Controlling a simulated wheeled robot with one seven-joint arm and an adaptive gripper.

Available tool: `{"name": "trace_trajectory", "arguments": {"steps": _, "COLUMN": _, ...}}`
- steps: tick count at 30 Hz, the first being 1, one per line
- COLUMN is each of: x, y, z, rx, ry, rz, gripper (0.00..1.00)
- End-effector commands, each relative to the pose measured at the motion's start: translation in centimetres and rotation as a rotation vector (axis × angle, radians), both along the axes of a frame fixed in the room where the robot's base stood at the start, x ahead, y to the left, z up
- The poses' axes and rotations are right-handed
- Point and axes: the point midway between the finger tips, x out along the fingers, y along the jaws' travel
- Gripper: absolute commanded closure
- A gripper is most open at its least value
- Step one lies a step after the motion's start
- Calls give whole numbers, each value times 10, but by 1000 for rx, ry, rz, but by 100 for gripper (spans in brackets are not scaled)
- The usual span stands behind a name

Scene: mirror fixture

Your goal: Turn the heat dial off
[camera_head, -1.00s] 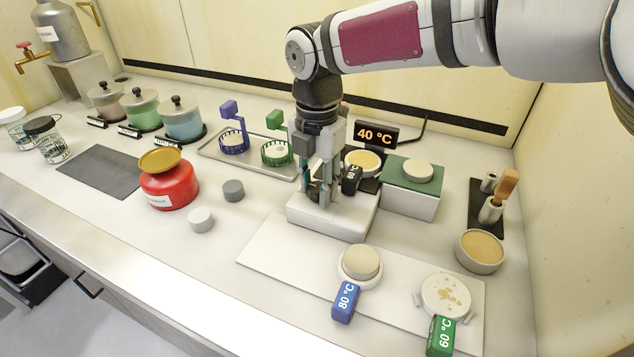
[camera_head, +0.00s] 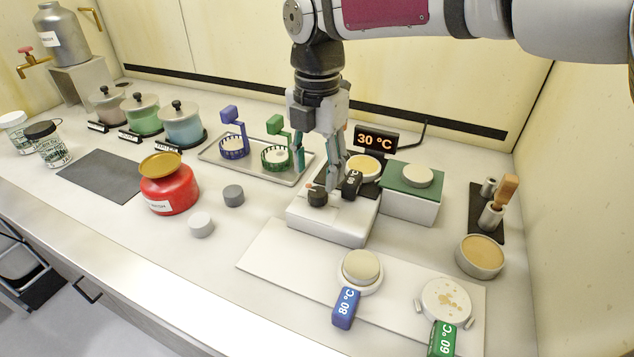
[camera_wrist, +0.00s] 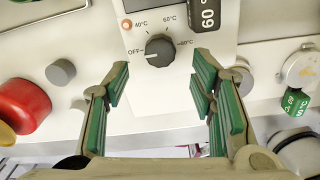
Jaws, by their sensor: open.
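The heat dial (camera_head: 317,197) is a dark knob on the front top of the white heater (camera_head: 325,222). In the wrist view the dial (camera_wrist: 159,50) has a white pointer mark directed left, toward the OFF label (camera_wrist: 134,51). The other labels read 40, 60 and 80 °C. The display (camera_head: 376,139) behind the heater reads 30 °C. My gripper (camera_head: 318,172) is open and empty, above and apart from the dial. In the wrist view its green-padded fingers (camera_wrist: 160,88) are spread either side of the dial's lower side.
A dark 60 °C tag (camera_head: 352,184) is beside the dial, near a round tan-topped dish (camera_head: 362,167). A green-topped block (camera_head: 411,190) stands right of the heater. A tray with blue and green holders (camera_head: 205,152) is at the left.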

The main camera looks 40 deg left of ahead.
Motion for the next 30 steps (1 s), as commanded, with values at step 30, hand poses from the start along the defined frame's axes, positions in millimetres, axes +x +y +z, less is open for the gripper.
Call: {"name": "trace_trajectory", "arguments": {"steps": 30, "x": 0, "y": 0, "z": 67, "rx": 0, "ry": 0, "rz": 1, "gripper": 49}}
